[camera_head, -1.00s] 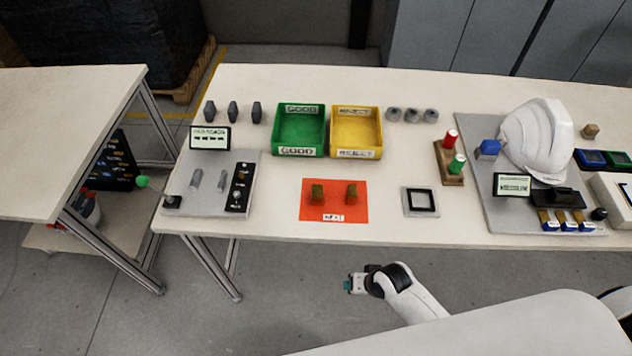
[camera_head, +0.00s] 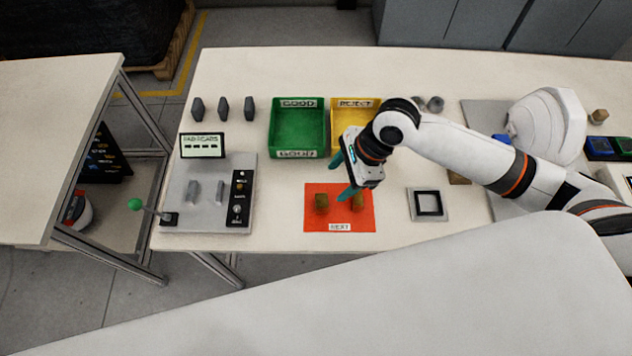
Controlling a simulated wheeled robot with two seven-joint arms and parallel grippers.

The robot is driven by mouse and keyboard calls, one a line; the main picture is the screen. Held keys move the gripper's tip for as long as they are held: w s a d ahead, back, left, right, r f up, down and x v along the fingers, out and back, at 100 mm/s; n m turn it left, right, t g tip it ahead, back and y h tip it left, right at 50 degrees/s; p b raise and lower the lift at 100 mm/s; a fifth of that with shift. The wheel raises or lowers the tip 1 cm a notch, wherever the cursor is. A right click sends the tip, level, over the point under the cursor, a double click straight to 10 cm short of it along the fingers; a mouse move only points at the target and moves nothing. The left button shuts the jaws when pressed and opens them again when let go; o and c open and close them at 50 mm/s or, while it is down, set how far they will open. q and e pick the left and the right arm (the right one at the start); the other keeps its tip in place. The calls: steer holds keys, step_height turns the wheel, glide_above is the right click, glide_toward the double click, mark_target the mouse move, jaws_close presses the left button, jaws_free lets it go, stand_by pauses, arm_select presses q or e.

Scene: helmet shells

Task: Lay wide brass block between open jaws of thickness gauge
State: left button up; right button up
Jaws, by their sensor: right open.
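Two small brass blocks, a left one (camera_head: 321,202) and a right one (camera_head: 358,201), stand on the orange mat (camera_head: 339,226). The left one looks slightly wider, but I cannot tell surely. At the left, a grey plate carries two upright grey jaws (camera_head: 193,190) with a gap between them; this looks like the thickness gauge, and the gap looks empty. My right gripper (camera_head: 343,176) is open, its teal fingers above the mat's back edge. One finger is close to the right block; I cannot tell whether they touch. My left gripper is out of view.
A green bin (camera_head: 298,127) and a yellow bin (camera_head: 342,109) stand behind the mat. A dark-framed square (camera_head: 429,204) lies right of the mat.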

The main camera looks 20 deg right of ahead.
steer(key=m, duration=0.1)
glide_above(322, 200)
steer(key=d, duration=0.2)
steer(key=shift+m, duration=0.3)
step_height(322, 200, down, 5)
steer(key=shift+d+r, duration=0.15)
steer(key=shift+w+a+f+p, duration=0.1)
steer(key=shift+a+f+p, duration=0.15)
steer(key=shift+f, duration=0.3)
steer(key=x, duration=0.2)
steer(key=p+x, duration=0.1)
steer(key=x, duration=0.2)
steer(key=shift+s, duration=0.25)
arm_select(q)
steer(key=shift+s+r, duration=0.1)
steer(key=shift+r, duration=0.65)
arm_select(e)
steer(key=shift+c, duration=0.3)
